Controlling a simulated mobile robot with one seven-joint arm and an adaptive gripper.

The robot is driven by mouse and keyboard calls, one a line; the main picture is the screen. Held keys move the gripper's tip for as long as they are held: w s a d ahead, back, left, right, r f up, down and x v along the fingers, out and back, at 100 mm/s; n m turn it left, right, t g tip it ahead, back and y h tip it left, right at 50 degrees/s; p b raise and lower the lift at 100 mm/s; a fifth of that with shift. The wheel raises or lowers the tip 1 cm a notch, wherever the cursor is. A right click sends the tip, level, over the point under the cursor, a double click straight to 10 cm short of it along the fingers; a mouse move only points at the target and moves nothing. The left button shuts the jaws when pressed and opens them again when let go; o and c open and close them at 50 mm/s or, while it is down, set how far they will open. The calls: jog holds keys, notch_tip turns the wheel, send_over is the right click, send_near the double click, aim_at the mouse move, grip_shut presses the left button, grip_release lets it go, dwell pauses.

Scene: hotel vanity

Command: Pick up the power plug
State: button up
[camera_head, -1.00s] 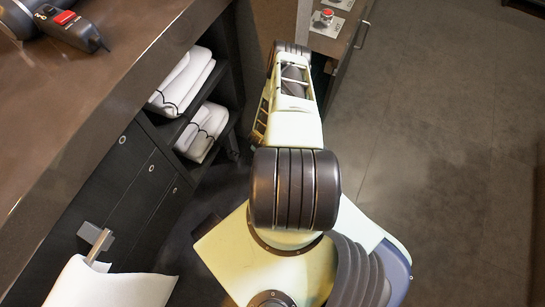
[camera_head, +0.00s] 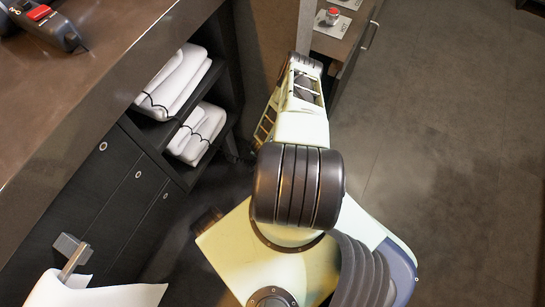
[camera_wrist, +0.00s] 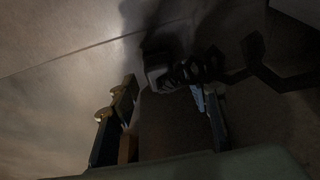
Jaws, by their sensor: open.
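In the dim wrist view, a dark power plug (camera_wrist: 168,76) with a lighter face and a ribbed neck lies on the grey floor. Its black cord runs off to the right. My gripper (camera_wrist: 165,97) is open, one finger to the left of the plug and one below its ribbed neck. The plug is just beyond the fingertips, near the gap between them. I cannot tell whether a finger touches it.
A brown counter (camera_head: 95,90) with a dark hairdryer-like device (camera_head: 50,25) runs along the left. A white towel (camera_head: 95,292) hangs at lower left. Open tiled floor (camera_head: 440,150) lies right.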

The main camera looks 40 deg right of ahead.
jog(key=shift+d+f, duration=0.1)
jog(key=shift+f, duration=0.2)
grip_shut()
jog(key=shift+r, duration=0.1)
